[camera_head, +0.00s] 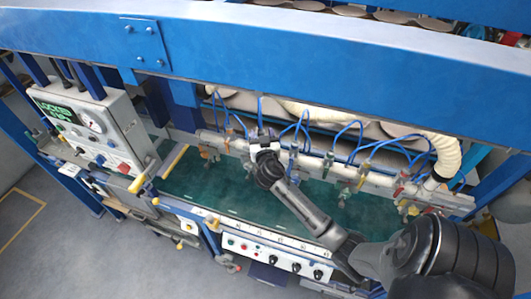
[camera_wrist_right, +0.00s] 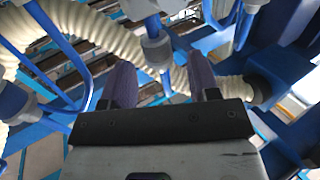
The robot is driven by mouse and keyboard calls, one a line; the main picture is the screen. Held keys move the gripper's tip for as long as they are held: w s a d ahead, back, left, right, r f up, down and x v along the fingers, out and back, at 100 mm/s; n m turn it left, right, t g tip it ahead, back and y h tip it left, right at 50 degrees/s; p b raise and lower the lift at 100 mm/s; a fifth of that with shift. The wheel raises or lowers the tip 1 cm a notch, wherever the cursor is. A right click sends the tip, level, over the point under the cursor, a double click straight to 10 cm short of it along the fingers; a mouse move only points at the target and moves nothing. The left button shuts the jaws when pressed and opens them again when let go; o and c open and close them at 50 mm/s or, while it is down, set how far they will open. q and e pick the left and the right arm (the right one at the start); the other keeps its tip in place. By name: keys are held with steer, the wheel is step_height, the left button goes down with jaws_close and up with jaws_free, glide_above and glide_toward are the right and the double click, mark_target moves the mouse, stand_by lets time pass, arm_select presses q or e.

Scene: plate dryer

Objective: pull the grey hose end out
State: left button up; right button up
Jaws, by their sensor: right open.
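In the right wrist view a cream ribbed hose (camera_wrist_right: 90,25) crosses behind my fingers to a dark grey hose end (camera_wrist_right: 258,91) at the right. My right gripper (camera_head: 264,151) is at the white pipe, well left of the cuff in the head view. Its two fingers (camera_wrist_right: 163,80) are apart in the wrist view, with nothing seen gripped. My left gripper is out of view.
A white pipe (camera_head: 318,165) with blue thin tubes and several small valves runs above a green panel (camera_head: 225,192). A blue beam (camera_head: 300,52) spans overhead. A control box (camera_head: 92,125) stands at the left. In the wrist view a blue tube with a grey collar (camera_wrist_right: 156,50) lies beyond the fingers.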

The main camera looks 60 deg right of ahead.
steer(key=b+v, duration=0.2)
steer(key=v, duration=0.9)
steer(key=shift+b, duration=0.35)
steer(key=shift+s, duration=0.1)
